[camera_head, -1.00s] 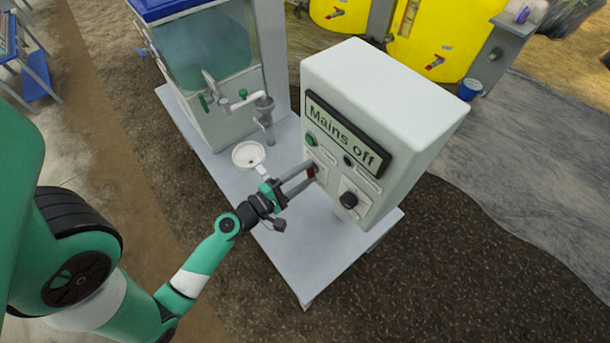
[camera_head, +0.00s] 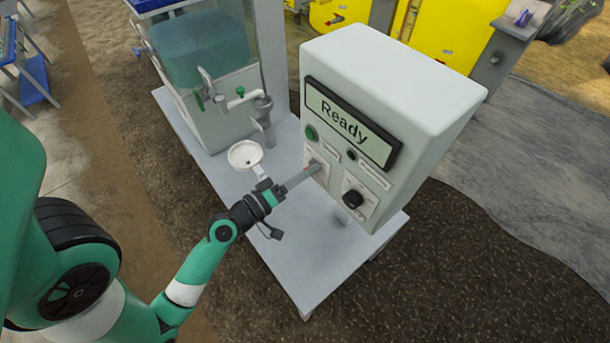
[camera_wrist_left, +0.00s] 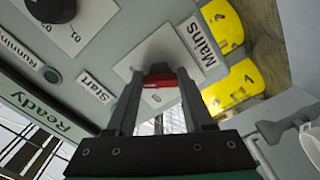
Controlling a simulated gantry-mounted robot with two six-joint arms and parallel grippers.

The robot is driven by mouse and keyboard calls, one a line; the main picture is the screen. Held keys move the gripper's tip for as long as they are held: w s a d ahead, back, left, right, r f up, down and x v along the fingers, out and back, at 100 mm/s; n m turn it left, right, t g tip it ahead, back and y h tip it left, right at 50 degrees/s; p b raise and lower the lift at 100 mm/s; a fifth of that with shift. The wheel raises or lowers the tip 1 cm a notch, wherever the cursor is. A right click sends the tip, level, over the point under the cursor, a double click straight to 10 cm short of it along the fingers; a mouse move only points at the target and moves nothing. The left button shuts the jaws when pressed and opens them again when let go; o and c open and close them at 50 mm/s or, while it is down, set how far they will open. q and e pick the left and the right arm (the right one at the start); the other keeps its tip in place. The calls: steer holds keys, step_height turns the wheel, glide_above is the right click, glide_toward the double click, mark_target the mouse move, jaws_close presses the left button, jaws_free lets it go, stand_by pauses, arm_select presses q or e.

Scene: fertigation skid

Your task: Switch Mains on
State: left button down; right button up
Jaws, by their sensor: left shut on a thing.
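The white control box (camera_head: 400,75) stands on the grey bench, and its display (camera_head: 345,127) reads "Ready". The Mains switch is a red handle (camera_wrist_left: 160,80) on a white plate labelled "Mains" (camera_wrist_left: 200,45) in the left wrist view. My left gripper (camera_head: 312,170) is at the lower left of the box's front in the head view. Its fingers (camera_wrist_left: 160,75) are shut on the red handle, one on each side. In the head view the fingers mostly hide the handle. My right gripper is not in view.
A green Start button (camera_head: 311,132), a small Running lamp (camera_head: 351,155) and a black knob (camera_head: 353,198) are on the same panel. A white funnel (camera_head: 245,154) and a tap (camera_head: 240,97) are left of my gripper. A clear tank (camera_head: 205,50) stands behind them.

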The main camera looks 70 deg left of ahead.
arm_select(q)
steer(key=shift+f+m+b, duration=0.1)
steer(key=shift+m+b, duration=0.45)
steer(key=shift+m, duration=0.75)
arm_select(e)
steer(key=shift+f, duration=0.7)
arm_select(q)
steer(key=shift+c, duration=1.4)
jaws_free()
